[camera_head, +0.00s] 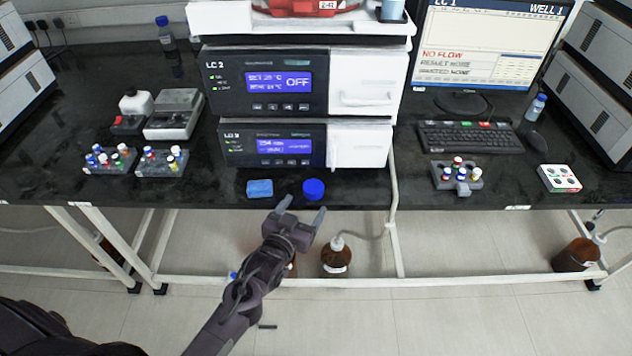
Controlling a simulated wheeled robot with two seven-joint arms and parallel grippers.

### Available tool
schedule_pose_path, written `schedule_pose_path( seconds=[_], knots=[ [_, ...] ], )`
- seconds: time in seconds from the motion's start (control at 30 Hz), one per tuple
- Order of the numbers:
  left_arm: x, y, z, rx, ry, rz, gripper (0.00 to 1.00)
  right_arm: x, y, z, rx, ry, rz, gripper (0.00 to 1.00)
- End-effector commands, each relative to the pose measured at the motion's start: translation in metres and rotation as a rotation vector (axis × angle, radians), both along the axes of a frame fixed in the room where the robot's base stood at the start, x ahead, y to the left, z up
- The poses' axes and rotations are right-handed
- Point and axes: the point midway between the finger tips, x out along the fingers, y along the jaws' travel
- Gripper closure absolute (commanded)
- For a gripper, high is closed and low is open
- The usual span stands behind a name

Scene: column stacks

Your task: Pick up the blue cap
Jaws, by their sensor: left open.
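The blue cap (313,189) is a round blue disc lying on the black bench top near its front edge, in front of the lower instrument. My left gripper (303,208) is open, with its two fingers pointing at the bench edge just in front of the cap. The fingers look apart from the cap, with one a little to its left and one to its lower right. Nothing is between them. My right gripper is not in view.
A light blue sponge-like block (259,188) lies left of the cap. The stacked instruments (265,143) stand right behind. Vial racks (160,163) are at left and another rack (457,178) at right. A brown bottle (337,258) stands below the bench. Bench front between cap and right rack is clear.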

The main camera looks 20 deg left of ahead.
Motion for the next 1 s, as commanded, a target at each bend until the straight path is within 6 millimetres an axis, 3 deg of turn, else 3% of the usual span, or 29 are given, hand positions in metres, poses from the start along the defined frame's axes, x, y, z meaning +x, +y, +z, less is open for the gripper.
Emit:
schedule_pose_path(
  seconds=[0.03,0.13,0.37,0.63,0.97,1.0],
  knots=[
    [0.008,0.0,0.012,-0.003,-0.025,0.001,0.26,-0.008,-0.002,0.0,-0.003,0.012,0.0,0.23],
    [0.014,-0.001,0.009,-0.002,-0.02,0.001,0.26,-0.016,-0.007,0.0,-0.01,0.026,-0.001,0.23],
    [0.038,-0.001,0.006,-0.002,-0.014,0.002,0.26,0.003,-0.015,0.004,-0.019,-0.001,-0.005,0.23],
    [0.075,-0.001,0.001,-0.003,-0.009,0.0,0.26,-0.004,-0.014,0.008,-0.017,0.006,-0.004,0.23],
    [0.082,-0.001,-0.001,-0.003,-0.007,0.0,0.26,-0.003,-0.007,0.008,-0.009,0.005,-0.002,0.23],
    [0.082,-0.001,-0.001,-0.003,-0.007,0.001,0.3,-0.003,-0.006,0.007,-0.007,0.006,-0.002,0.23]
  ],
)
